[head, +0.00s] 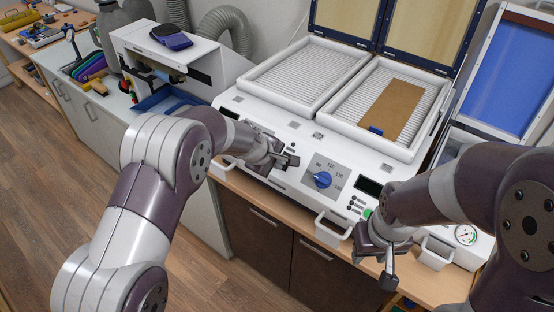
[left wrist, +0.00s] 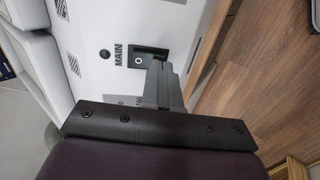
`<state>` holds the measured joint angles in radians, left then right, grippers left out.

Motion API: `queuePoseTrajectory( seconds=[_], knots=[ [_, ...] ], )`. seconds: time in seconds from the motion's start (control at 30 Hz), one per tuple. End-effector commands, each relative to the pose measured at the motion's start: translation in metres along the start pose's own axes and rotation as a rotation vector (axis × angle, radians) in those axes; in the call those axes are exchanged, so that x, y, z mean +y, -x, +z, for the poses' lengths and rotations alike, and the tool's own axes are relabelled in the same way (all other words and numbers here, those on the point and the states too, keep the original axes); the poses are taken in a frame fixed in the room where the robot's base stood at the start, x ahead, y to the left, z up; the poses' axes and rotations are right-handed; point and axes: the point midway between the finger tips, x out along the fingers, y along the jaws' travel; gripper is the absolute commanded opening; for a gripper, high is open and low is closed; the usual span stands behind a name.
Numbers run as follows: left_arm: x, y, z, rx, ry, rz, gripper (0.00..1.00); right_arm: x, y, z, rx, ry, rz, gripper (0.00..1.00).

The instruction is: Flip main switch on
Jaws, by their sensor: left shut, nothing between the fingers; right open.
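The main switch (left wrist: 139,58) is a dark rocker in a dark frame on the white machine front, next to the printed label MAIN (left wrist: 118,53). A round mark shows on the part of the rocker in sight. My left gripper (head: 290,160) is shut and empty. In the left wrist view its fingertips (left wrist: 159,66) are at the switch and cover part of it; I cannot tell if they touch. In the head view the left gripper and wrist hide the switch. My right gripper (head: 385,262) is open and empty in front of the machine's right side.
The white machine (head: 302,136) carries a blue rotary knob (head: 322,180), a dark display (head: 368,187) and a green button (head: 367,214). Two white-framed trays lie on top; a brown sheet (head: 392,108) lies in the right one. White handles (head: 332,229) stick out in front.

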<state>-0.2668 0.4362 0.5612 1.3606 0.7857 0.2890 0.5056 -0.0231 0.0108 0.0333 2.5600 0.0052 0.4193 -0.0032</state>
Motion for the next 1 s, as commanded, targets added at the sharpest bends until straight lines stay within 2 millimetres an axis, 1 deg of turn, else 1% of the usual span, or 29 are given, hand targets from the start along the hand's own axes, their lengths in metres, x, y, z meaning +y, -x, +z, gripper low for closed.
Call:
queuePoseTrajectory(
  seconds=[0.13, 0.4, 0.47, 0.53, 0.57, 0.83, 1.0],
  knots=[
    [0.0, -0.006, 0.0, 0.001, 0.0, 0.0, 0.0, 0.0, 0.002, 0.0, 0.0, 0.0, 0.0, 0.43],
    [0.0, -0.007, 0.0, 0.0, 0.0, 0.001, 0.0, 0.0, 0.002, 0.0, 0.0, 0.0, 0.0, 0.43],
    [-0.001, -0.01, 0.0, 0.0, -0.001, 0.0, 0.0, 0.0, -0.001, 0.0, 0.0, 0.0, 0.0, 0.43],
    [-0.005, -0.018, 0.0, 0.0, -0.001, 0.0, 0.0, 0.0, -0.01, 0.001, 0.0, 0.0, 0.0, 0.43],
    [-0.002, -0.013, 0.0, 0.0, -0.001, 0.001, 0.0, 0.0, -0.005, 0.001, -0.001, 0.0, 0.0, 0.43],
    [-0.001, -0.011, 0.0, 0.0, 0.0, 0.0, 0.0, 0.0, -0.002, 0.0, 0.0, 0.0, 0.0, 0.43],
    [0.005, -0.003, 0.0, 0.0, 0.0, 0.001, 0.0, 0.0, 0.005, -0.001, 0.0, 0.0, 0.0, 0.43]
  ],
)
